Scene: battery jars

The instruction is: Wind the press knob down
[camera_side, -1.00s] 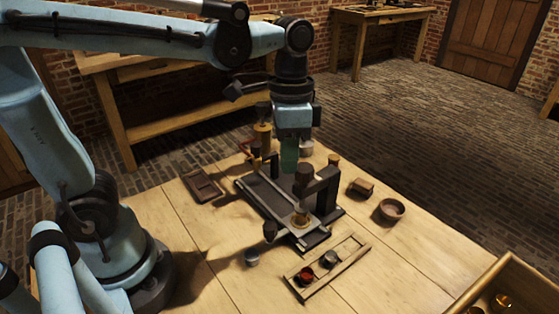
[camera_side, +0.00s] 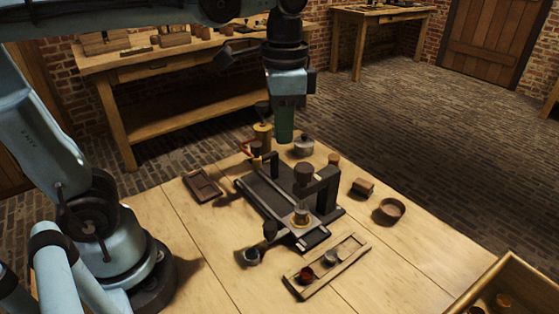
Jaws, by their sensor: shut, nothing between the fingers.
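The press stands in the middle of the table, with a dark upright frame (camera_side: 322,188) on a dark base plate. Its knob (camera_side: 304,174) is a dark, brownish cylinder at the top of the press. A small brass-coloured piece (camera_side: 300,217) sits below the knob on the plate. My gripper (camera_side: 284,138) points straight down, with green fingers that are shut and empty. In the picture it is above and slightly left of the knob, apart from it.
A wooden tray (camera_side: 299,289) with small cups lies in front of the press. A round bowl (camera_side: 390,210) and a small brown block (camera_side: 363,187) are at the right. A lidded pot (camera_side: 304,145) stands behind. A shallow dark tray (camera_side: 202,186) lies at the left.

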